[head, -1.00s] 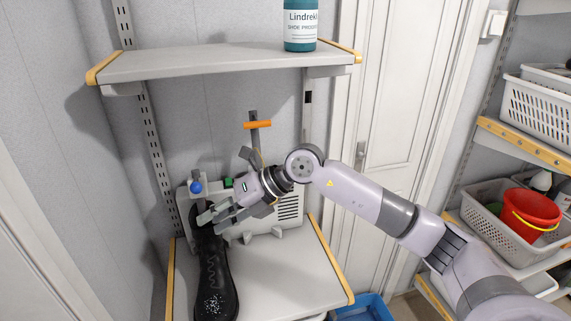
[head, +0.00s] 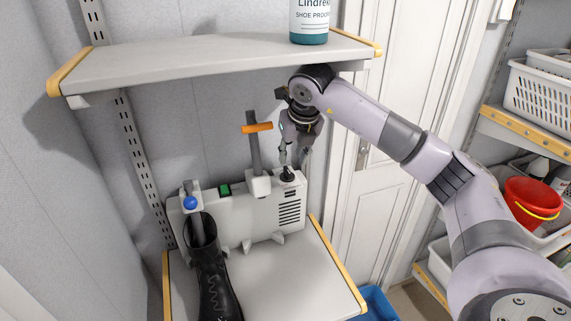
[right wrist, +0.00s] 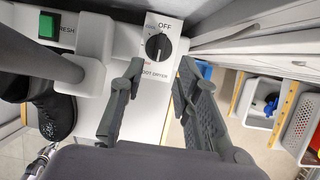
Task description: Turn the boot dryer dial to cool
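The boot dryer (head: 262,222) is a pale unit at the back of the lower shelf, with a vent grille on its front. Its black dial (head: 287,175) sits on top near the right end. In the right wrist view the dial (right wrist: 158,47) lies on a white plate marked OFF above it; its exact pointer angle is hard to read. My right gripper (head: 291,163) points down at the dial from above. In the right wrist view its two fingers (right wrist: 160,72) are spread apart, with the dial between and just beyond the tips, apparently untouched.
A black boot (head: 213,275) stands on the dryer's left tube, beside a blue knob (head: 190,203). A green switch (head: 224,190) and an upright post with an orange handle (head: 257,127) are left of the dial. The upper shelf (head: 200,64) with a bottle (head: 309,22) hangs above.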

